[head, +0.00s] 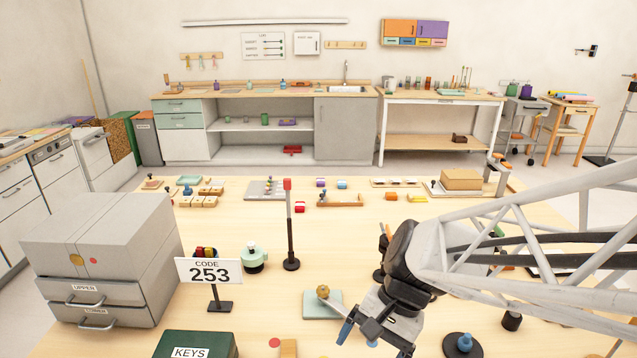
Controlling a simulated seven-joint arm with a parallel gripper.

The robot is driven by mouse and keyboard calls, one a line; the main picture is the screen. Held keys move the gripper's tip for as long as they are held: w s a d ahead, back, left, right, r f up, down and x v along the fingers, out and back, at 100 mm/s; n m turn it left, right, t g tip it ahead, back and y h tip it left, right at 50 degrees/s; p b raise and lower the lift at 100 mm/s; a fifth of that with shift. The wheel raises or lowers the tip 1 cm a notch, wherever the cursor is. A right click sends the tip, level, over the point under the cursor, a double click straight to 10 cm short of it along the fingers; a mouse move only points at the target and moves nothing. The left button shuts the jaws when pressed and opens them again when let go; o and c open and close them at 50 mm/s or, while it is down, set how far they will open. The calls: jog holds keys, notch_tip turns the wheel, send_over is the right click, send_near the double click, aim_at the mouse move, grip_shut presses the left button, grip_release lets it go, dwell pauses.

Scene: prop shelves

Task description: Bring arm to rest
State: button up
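My gripper (360,335) is at the lower middle of the head view, over the front part of the wooden table (390,222). It points down and to the left, with blue parts near its end. Its finger gap is not clear from this angle, and I see nothing certain held in it. My arm comes in from the right edge. A pale teal pad (313,309) lies just left of my gripper, and a gold knob (322,292) shows at it. I cannot tell whether my gripper touches either.
A grey drawer box (105,240), a "CODE 253" sign (209,271), a green KEYS box (195,345) and a red-topped post (289,225) stand to the left. A dark blue-knobbed base (462,345) is at right. The table's middle has bare room.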

jog(key=s+d+r+n+t+h, duration=0.3)
jog(key=d+r+n+t+h, duration=0.2)
jog(key=d+r, duration=0.3)
jog(key=shift+s+d+r+t, duration=0.2)
jog(key=shift+d+r+t, duration=0.15)
jog(key=shift+d, duration=0.65)
